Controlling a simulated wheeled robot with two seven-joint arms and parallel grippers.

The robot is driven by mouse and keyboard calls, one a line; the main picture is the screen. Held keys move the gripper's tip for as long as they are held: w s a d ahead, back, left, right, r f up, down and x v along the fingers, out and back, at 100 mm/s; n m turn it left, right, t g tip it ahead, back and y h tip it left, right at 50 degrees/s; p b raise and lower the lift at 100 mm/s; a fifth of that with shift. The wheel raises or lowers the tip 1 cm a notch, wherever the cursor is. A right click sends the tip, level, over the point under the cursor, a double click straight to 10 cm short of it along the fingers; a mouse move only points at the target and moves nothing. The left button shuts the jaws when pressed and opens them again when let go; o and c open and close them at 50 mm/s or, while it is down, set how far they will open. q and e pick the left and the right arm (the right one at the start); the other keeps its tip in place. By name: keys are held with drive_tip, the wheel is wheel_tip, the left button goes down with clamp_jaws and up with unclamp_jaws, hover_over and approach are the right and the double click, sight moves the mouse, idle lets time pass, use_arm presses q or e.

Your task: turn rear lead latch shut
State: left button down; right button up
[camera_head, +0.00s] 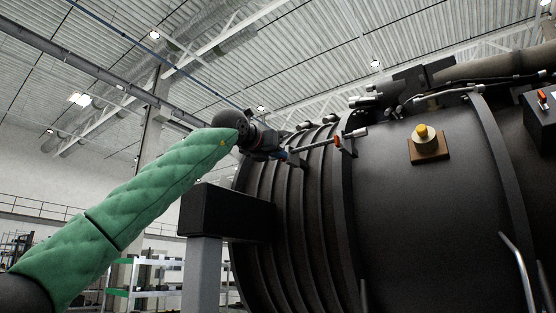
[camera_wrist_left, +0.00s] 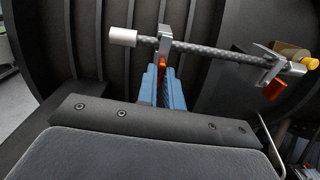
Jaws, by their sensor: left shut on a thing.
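My left gripper (camera_wrist_left: 162,72) has blue fingers shut on the orange latch (camera_wrist_left: 162,64) below the nearer clip (camera_wrist_left: 165,42); the fingers hide much of this latch. The other orange latch (camera_wrist_left: 275,90) hangs free and tilted below the right clip (camera_wrist_left: 268,68). In the head view, my left gripper (camera_head: 291,157) is at the lead's left part.
The large dark engine casing (camera_head: 410,220) fills the right of the head view. A yellow knob (camera_head: 422,133) sits on a brown block there. A dark box on a grey post (camera_head: 203,275) stands below my left arm. Pipes run along the casing's top.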

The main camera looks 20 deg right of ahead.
use_arm(q)
drive_tip(key=shift+f+n, duration=0.15)
drive_tip(key=shift+n, duration=0.25)
use_arm(e)
drive_tip(key=shift+f, duration=0.55)
use_arm(q)
drive_tip(key=c, duration=1.5)
unclamp_jaws()
drive_tip(key=shift+c, duration=0.2)
use_arm(e)
drive_tip(key=shift+s, duration=0.1)
